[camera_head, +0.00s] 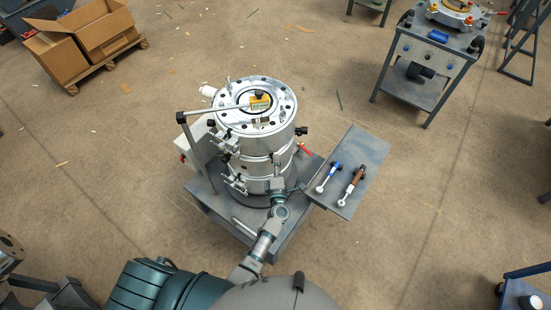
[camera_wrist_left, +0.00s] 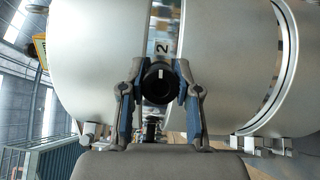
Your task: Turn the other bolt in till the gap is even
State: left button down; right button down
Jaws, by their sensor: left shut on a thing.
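The extruder (camera_head: 258,143) is a stacked silver cylinder with a flanged top, standing on a grey stand. In the left wrist view, a black round bolt head (camera_wrist_left: 158,84) with a white mark faces me, beside a plate marked "2". It sits at the gap (camera_wrist_left: 166,20) between two silver sections (camera_wrist_left: 100,65). My left gripper (camera_wrist_left: 160,76) is shut on this bolt head, one finger on each side. In the head view my left arm reaches the extruder's near side, and the gripped bolt cannot be made out there. Whether the gap is even cannot be told. My right gripper is not in view.
A yellow gauge (camera_head: 260,102) sits on the flange by a grey post arm (camera_head: 212,112). A side shelf (camera_head: 362,152) holds a blue-handled tool (camera_head: 328,178) and a brown-handled tool (camera_head: 352,186). Cardboard boxes (camera_head: 104,30) and a cart (camera_head: 420,92) stand farther off. Open floor lies between.

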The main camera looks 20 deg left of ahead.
pick_arm(q)
jog(key=shift+d+m+p, duration=0.3)
jog(key=shift+p, duration=0.1)
jog(key=shift+f, duration=0.15)
jog(key=c, duration=0.8)
grip_release()
jog(key=shift+f, duration=0.1)
jog(key=shift+w+d, duration=0.1)
